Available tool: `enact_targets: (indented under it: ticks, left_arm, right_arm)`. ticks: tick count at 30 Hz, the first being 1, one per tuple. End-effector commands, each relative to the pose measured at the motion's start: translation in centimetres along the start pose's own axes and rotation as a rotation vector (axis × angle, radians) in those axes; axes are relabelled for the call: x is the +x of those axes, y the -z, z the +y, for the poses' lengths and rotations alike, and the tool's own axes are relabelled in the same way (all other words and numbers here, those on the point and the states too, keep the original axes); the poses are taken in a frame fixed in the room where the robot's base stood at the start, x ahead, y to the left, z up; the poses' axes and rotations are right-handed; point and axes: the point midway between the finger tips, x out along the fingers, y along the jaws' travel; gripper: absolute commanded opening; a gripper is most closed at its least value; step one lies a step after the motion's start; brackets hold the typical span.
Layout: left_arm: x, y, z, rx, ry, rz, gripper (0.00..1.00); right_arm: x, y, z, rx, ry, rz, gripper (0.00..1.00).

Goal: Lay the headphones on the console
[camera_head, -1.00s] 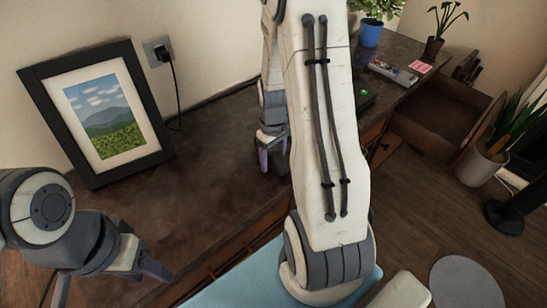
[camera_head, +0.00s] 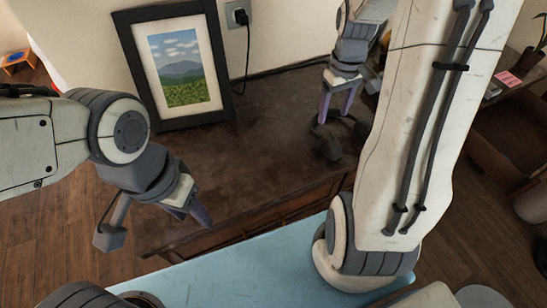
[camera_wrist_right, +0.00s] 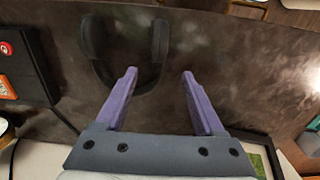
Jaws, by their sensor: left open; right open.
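The black headphones (camera_head: 331,146) lie on the dark brown console top (camera_head: 255,140), partly hidden by my right arm in the head view. In the right wrist view the headphones (camera_wrist_right: 97,38) lie at the upper left, their rounded band toward my gripper. My right gripper (camera_head: 336,116) is open and empty above the console, close to the headphones. In the right wrist view its purple fingers (camera_wrist_right: 158,72) are spread, with the left finger nearest the headphones. My left gripper (camera_head: 192,215) is open and empty by the console's front left edge.
A black-framed landscape picture (camera_head: 180,68) leans against the wall at the back left of the console. A wall socket (camera_head: 238,14) with a black cable is beside it. The console's middle is bare. A pink note (camera_head: 508,78) lies at the far right.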

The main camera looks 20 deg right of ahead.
Motion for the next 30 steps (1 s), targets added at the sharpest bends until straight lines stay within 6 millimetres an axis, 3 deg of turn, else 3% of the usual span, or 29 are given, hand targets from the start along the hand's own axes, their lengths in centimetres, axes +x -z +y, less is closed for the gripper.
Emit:
enact_targets:
  ticks: [4,8,12,15,18,21,25,30]
  left_arm:
    - [0.0,0.0,0.0,0.000,0.000,0.000,0.50]
    - [0.0,0.0,0.0,0.000,0.000,0.000,0.50]
    - [0.0,0.0,0.0,0.000,0.000,0.000,0.50]
    - [0.0,0.0,0.0,0.000,0.000,0.000,0.50]
    - [0.0,0.0,0.0,0.000,0.000,0.000,0.50]
    - [0.0,0.0,0.0,0.000,0.000,0.000,0.50]
    - [0.0,0.0,0.0,0.000,0.000,0.000,0.50]
    - [0.0,0.0,0.0,0.000,0.000,0.000,0.50]
  right_arm:
    - [-1.1,0.5,-4.7,-0.072,0.003,0.011,0.71]
    - [-2.7,-0.4,-12.7,-0.193,0.015,0.027,0.71]
    - [-4.0,-4.2,-20.8,-0.332,0.038,0.037,0.71]
    - [-4.5,-7.8,-24.8,-0.419,0.054,0.040,0.71]
    - [-4.7,-10.9,-27.1,-0.488,0.070,0.037,0.71]
    - [-4.8,-13.2,-28.3,-0.531,0.079,0.034,0.71]
    - [-4.8,-14.4,-28.7,-0.555,0.085,0.031,0.71]
    - [-4.8,-14.6,-28.7,-0.556,0.085,0.030,0.71]
